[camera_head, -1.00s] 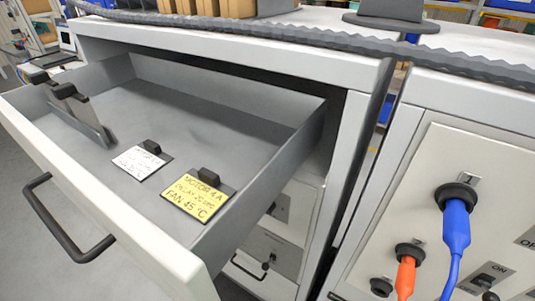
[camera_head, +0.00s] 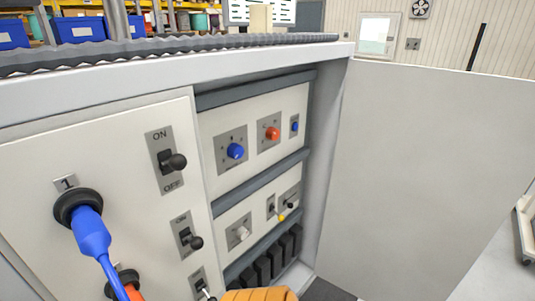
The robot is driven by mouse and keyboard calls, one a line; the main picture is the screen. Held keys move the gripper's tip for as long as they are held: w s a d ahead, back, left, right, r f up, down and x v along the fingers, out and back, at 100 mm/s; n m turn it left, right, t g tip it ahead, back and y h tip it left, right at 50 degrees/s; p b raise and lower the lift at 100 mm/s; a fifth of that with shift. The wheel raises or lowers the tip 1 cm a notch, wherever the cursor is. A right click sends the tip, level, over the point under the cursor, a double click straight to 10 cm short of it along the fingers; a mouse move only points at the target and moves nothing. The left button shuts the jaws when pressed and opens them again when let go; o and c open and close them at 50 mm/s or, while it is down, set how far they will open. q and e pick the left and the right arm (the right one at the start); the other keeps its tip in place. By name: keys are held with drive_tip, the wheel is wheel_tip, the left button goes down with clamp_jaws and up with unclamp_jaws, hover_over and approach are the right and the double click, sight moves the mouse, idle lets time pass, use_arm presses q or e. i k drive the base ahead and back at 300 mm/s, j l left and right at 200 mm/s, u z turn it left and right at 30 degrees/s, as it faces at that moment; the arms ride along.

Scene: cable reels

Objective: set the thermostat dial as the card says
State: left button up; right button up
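An open cabinet bay holds several controls on pale panels. A blue knob (camera_head: 235,151) and a red-orange knob (camera_head: 271,133) sit on grey plates on the upper panel. A smaller blue control (camera_head: 294,126) sits to their right. A pale knob (camera_head: 240,234) is on a plate on the lower panel. The markings are too small to read, so I cannot tell which one is the thermostat dial. No card shows in the current view.
An open white door (camera_head: 430,160) stands right of the bay. Left of it, a panel carries an ON/OFF lever (camera_head: 175,161), more switches and a blue plug (camera_head: 90,230). An unclear orange shape (camera_head: 260,294) sits at the bottom edge.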

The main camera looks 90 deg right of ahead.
sight(242, 233)
drive_tip(key=l+z, duration=0.1)
drive_tip(key=z, duration=1.85)
drive_tip(key=k+j+z, duration=0.1)
drive_tip(key=z, duration=0.7)
